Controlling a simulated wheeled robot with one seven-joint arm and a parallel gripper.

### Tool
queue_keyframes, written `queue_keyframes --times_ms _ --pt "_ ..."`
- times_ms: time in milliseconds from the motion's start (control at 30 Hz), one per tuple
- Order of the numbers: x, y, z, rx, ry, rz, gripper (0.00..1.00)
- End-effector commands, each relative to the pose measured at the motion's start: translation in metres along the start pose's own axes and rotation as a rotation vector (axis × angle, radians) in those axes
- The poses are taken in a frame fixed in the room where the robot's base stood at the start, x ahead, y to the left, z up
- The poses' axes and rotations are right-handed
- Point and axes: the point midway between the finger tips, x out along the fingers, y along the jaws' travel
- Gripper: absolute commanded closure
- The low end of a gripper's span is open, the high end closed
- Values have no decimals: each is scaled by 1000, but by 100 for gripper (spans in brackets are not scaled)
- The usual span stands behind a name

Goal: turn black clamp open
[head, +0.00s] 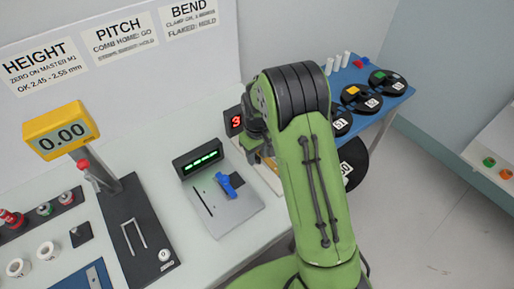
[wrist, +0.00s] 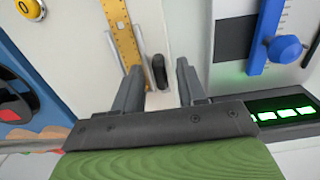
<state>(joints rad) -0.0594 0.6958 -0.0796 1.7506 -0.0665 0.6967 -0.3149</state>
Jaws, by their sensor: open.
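The black clamp (wrist: 159,72) is a small dark upright lever on a pale block in the middle of the wrist view. My gripper (wrist: 159,66) is open, with one finger on each side of the clamp. Gaps show between the clamp and both fingers, so it does not look gripped. Whether the fingertips are level with the clamp in depth I cannot tell. In the head view my gripper (head: 253,148) is partly hidden by my green arm, which also hides the clamp.
A yellow ruler strip (wrist: 124,38) lies left of the clamp. A blue lever (wrist: 284,48) and a green-lit display (wrist: 284,113) are to the right. In the head view, a red-digit display (head: 235,121) stands near my gripper and a blue table (head: 372,78) holds black reels.

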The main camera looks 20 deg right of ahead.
Motion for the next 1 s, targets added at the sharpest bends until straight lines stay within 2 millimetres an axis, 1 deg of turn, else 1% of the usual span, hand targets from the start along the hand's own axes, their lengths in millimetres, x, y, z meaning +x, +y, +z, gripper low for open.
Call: queue_keyframes --times_ms 67,133,400,533,600,700,1000 --pt "-12 0 -1 0 5 2 60" --pt "-29 0 -1 0 7 2 60" --pt "-107 0 -1 0 8 3 60" --pt "-137 0 -1 0 7 2 60" --pt "-147 0 -1 0 5 2 60" --pt "-155 0 -1 0 4 1 60" --pt "-156 0 0 0 2 1 60"
